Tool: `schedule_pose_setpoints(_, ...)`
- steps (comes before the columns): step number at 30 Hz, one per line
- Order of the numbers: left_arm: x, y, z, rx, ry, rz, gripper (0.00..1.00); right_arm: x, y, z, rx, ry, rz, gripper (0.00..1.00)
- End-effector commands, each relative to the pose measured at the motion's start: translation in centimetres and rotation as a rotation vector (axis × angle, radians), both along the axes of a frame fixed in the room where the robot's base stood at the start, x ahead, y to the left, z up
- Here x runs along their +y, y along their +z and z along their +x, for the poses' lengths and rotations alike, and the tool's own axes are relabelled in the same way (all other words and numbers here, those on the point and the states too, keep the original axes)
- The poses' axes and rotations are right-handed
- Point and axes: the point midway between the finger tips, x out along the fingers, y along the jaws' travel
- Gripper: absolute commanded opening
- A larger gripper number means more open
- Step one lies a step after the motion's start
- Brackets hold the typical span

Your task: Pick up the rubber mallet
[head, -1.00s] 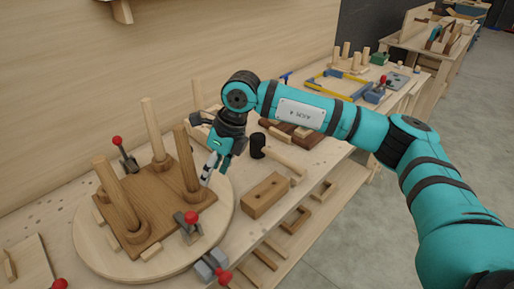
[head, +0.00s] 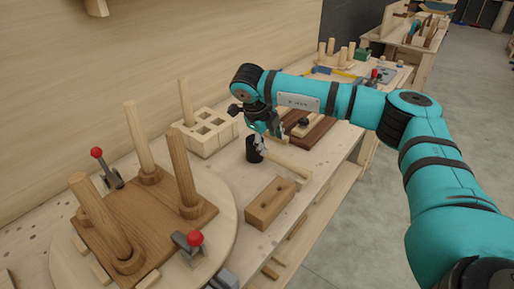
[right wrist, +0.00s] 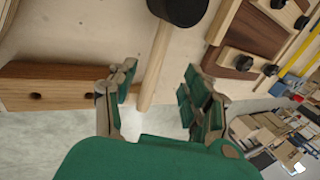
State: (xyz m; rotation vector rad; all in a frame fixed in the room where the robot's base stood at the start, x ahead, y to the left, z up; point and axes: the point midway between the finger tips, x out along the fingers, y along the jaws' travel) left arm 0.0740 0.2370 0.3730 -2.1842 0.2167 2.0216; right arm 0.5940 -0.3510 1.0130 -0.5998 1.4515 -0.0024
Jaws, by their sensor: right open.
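The rubber mallet (head: 287,163) lies on the workbench, with a black head toward the left and a pale wooden handle pointing right. In the right wrist view the mallet handle (right wrist: 157,62) runs down between the finger tips, and its black head is at the top edge. My right gripper (head: 264,140) is above the bench near the mallet's head and hides part of it. In the right wrist view my right gripper (right wrist: 160,90) is open, with a finger on each side of the handle and nothing held. My left gripper is not in view.
A wooden block with holes (head: 270,203) lies just in front of the mallet. A round board (head: 228,205) with pegs and red-knobbed clamps is at left. A slotted pale block (head: 205,131) stands behind. Dark wooden pieces (head: 308,130) lie beyond the mallet.

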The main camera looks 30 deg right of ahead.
Motion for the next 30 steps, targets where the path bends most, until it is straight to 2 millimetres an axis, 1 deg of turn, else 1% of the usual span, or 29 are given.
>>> schedule_pose_setpoints(1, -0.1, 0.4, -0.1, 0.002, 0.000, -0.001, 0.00, -0.4, -0.8, 0.1, 0.003, -0.001, 0.000, 0.50)
schedule_pose_setpoints(3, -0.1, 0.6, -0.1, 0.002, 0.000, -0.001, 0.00, -0.8, -2.0, 0.3, 0.003, 0.000, -0.001, 0.50)
schedule_pose_setpoints(6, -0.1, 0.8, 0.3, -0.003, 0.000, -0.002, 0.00, -1.2, -3.1, 0.5, 0.001, 0.001, 0.001, 0.50)
schedule_pose_setpoints(10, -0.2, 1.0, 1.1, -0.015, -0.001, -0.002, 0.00, -1.4, -3.8, 0.6, 0.001, 0.001, 0.001, 0.50)
schedule_pose_setpoints(13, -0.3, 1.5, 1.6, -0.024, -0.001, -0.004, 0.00, -1.6, -4.5, 0.8, 0.001, 0.002, 0.001, 0.50)
schedule_pose_setpoints(17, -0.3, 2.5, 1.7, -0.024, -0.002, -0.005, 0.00, -2.1, -6.4, 1.3, 0.002, 0.001, -0.001, 0.50)
schedule_pose_setpoints(18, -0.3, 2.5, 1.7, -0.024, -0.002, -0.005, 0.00, -2.3, -7.0, 1.4, 0.002, 0.001, -0.001, 0.50)
schedule_pose_setpoints(21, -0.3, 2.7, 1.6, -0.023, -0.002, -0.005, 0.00, -2.7, -8.1, 1.5, 0.001, 0.001, 0.001, 0.50)
schedule_pose_setpoints(24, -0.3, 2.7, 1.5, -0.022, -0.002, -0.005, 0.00, -2.9, -8.6, 1.6, 0.000, 0.001, 0.001, 0.50)
schedule_pose_setpoints(30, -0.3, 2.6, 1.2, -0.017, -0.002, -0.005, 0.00, -2.9, -8.6, 1.6, -0.001, 0.002, 0.001, 0.50)
